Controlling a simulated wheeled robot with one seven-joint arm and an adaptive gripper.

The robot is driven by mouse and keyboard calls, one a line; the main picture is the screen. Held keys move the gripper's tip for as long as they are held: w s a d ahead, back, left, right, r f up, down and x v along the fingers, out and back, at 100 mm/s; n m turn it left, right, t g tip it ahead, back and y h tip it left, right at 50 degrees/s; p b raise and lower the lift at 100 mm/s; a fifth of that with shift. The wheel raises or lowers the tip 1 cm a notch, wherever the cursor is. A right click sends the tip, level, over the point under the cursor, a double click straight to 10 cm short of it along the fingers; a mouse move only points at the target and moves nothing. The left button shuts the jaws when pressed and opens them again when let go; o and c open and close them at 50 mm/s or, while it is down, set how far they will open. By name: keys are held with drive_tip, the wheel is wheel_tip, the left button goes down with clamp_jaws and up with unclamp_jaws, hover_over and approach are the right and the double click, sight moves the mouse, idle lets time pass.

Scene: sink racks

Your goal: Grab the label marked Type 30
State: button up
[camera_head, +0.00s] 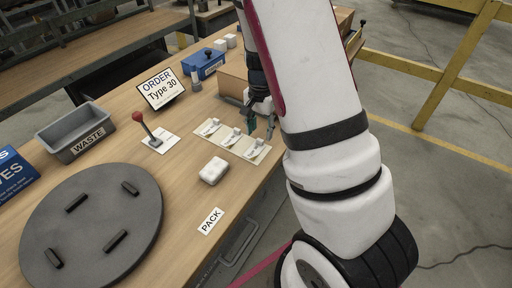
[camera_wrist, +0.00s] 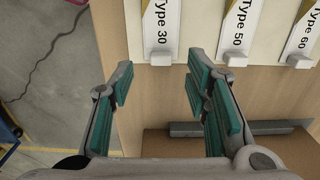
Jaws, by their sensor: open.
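The Type 30 label (camera_wrist: 160,25) is a white strip with black print and a small white tab at its lower end, seen in the wrist view. The Type 50 label (camera_wrist: 238,25) and Type 60 label (camera_wrist: 301,38) lie to its right on the same cream board (camera_wrist: 204,30). My gripper (camera_wrist: 158,75) is open and empty, its teal-padded fingers on either side of the Type 30 label's line, with the tips just below its tab. In the head view my gripper (camera_head: 260,127) is over the edge of the label board (camera_head: 243,150); the print there is too small to read.
An order sign (camera_head: 160,88) reading Type 30 stands on the table. A blue box (camera_head: 203,65), a red-knobbed lever (camera_head: 148,130), a white block (camera_head: 213,170), a grey waste bin (camera_head: 75,132) and a round grey plate (camera_head: 90,225) are around. A cardboard box (camera_head: 233,80) stands behind my gripper.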

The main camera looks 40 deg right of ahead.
sight(260, 140)
drive_tip(key=shift+f, duration=2)
drive_tip(key=c, duration=0.9)
drive_tip(key=shift+r, duration=0.1)
